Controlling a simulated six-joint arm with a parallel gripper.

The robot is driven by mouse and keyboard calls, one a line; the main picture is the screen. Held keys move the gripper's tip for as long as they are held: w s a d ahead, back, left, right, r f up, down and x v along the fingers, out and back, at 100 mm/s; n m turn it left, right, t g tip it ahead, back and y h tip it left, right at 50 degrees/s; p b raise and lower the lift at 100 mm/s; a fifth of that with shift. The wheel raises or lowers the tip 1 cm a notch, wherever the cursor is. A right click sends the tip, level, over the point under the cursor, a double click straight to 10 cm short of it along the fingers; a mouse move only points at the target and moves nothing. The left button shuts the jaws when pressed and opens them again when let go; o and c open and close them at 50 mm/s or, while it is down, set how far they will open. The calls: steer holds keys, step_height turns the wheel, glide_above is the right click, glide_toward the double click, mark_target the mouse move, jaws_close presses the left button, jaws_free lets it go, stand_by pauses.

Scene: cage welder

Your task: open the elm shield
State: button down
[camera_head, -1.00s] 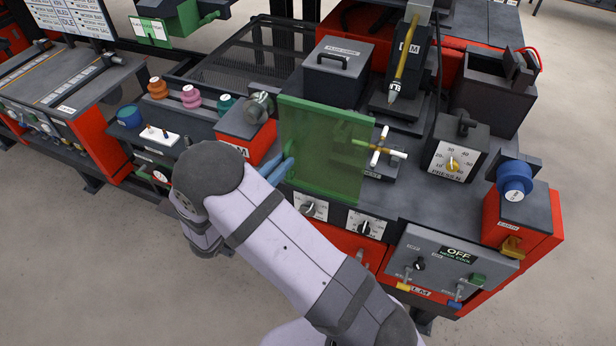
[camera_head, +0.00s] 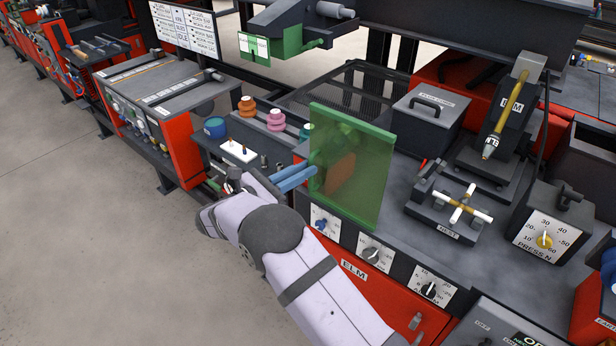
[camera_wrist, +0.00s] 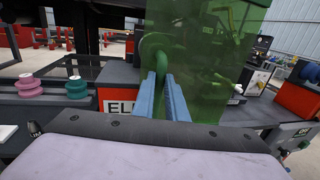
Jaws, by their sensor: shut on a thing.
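The elm shield (camera_head: 365,185) is a see-through green upright panel at the front edge of the red station marked ELM. Its green ring-like handle (camera_wrist: 157,48) shows in the wrist view. My gripper (camera_head: 311,172) reaches the shield's left side with its blue fingers. In the wrist view my gripper (camera_wrist: 162,75) has its two fingers on either side of the handle and is shut on it. The nest (camera_head: 445,215) with a cross of rods stands uncovered to the right of the shield. Part of the fingertips is hidden behind the green panel.
Orange, pink and teal spools (camera_head: 276,118) stand behind my gripper to the left. Dials (camera_head: 372,254) line the front panel below the shield. A black lidded box (camera_head: 428,118) and the ELM welding head (camera_head: 503,115) stand behind the nest. The floor at left is clear.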

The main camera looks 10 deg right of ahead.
steer(key=c, duration=1.8)
jaws_free()
steer(key=shift+o, duration=0.2)
steer(key=shift+a, duration=0.1)
steer(key=b+v, duration=0.2)
steer(key=v, duration=0.5)
steer(key=shift+b, duration=0.35)
